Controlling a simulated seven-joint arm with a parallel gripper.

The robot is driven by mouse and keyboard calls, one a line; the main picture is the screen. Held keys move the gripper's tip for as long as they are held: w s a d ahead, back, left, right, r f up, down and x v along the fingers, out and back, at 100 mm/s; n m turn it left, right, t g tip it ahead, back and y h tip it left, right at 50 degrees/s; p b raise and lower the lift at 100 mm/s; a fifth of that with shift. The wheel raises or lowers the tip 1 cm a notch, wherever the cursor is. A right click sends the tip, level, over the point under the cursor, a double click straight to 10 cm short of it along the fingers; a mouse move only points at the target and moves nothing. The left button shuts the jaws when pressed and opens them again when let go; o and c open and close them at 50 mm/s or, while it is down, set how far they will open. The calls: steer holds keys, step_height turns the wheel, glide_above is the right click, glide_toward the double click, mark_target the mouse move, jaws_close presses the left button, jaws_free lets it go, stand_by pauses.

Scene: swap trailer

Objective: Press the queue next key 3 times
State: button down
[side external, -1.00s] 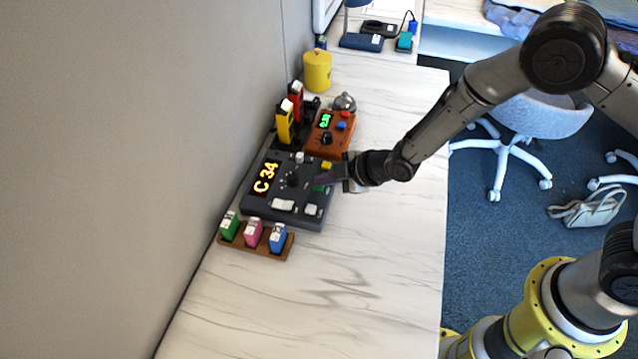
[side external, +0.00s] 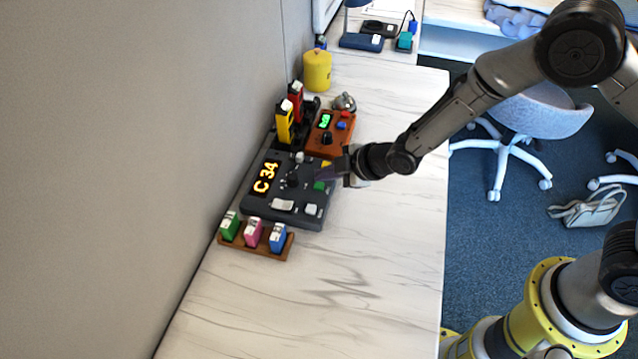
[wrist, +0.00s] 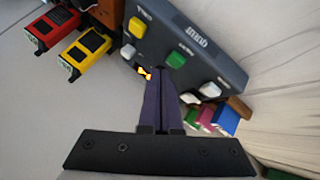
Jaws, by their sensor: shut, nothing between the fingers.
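The dark grey console (side external: 264,209) lies on the desk, its display (side external: 266,177) reading C 34. It carries a yellow key (side external: 327,164), a green key (side external: 319,186), several white keys and a dark knob. The green key (wrist: 176,61) and yellow key (wrist: 137,27) also show in the wrist view. The key labels are too small to read, so I cannot tell which is queue next. My gripper (side external: 320,175) is shut and empty, its dark fingers over the console's right side near the green and yellow keys. In the wrist view, my fingertips (wrist: 159,74) appear just beside the green key.
An orange-brown device (side external: 322,143) with a green display stands behind the console. Yellow and red upright blocks (side external: 285,122) stand beside it. A wooden tray (side external: 262,249) with green, pink and blue blocks lies in front. The desk's front and right are clear.

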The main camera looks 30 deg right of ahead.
steer(key=shift+r, duration=2.55)
stand_by(0.7)
step_height(320, 180, up, 4)
steer(key=shift+f, duration=0.1)
steer(key=shift+f, duration=0.1)
steer(key=shift+f, duration=4.35)
steer(key=shift+f, duration=0.1)
steer(key=shift+f, duration=0.3)
